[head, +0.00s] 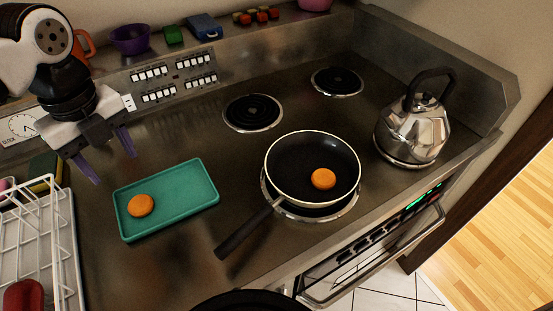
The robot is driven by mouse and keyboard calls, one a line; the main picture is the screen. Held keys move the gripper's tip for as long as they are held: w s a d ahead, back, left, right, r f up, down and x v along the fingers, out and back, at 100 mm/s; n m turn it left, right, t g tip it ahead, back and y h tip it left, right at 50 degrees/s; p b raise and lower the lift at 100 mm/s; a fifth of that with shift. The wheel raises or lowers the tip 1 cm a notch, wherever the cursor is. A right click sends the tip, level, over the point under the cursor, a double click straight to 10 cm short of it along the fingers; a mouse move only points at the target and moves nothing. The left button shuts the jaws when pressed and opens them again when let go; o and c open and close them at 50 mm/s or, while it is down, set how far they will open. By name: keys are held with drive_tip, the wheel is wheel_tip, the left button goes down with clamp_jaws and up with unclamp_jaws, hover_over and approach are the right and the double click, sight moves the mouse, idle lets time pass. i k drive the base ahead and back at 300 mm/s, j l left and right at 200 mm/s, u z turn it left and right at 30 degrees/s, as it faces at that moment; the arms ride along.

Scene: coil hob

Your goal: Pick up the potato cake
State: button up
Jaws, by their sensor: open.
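One round orange-brown potato cake (141,205) lies on the left part of a teal tray (190,202) on the counter. A second round cake (323,179) of the same look lies inside a dark frying pan (293,165), right of its middle. The pan sits on the front coil, with its black handle pointing down and left. My gripper (111,168) is at the upper left, above the counter. Its two purple-grey fingers are apart with nothing between them. It is above and to the left of the tray, clear of both cakes.
A steel kettle (414,130) stands right of the pan. Two bare coils (253,112) lie behind. A white dish rack (38,240) is at the left edge. A purple bowl (130,39) and small items stand on the back ledge. Counter around the tray is clear.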

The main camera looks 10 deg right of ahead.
sight(323, 179)
drive_tip(key=k+l+u, duration=0.45)
drive_tip(key=k+l, duration=0.25)
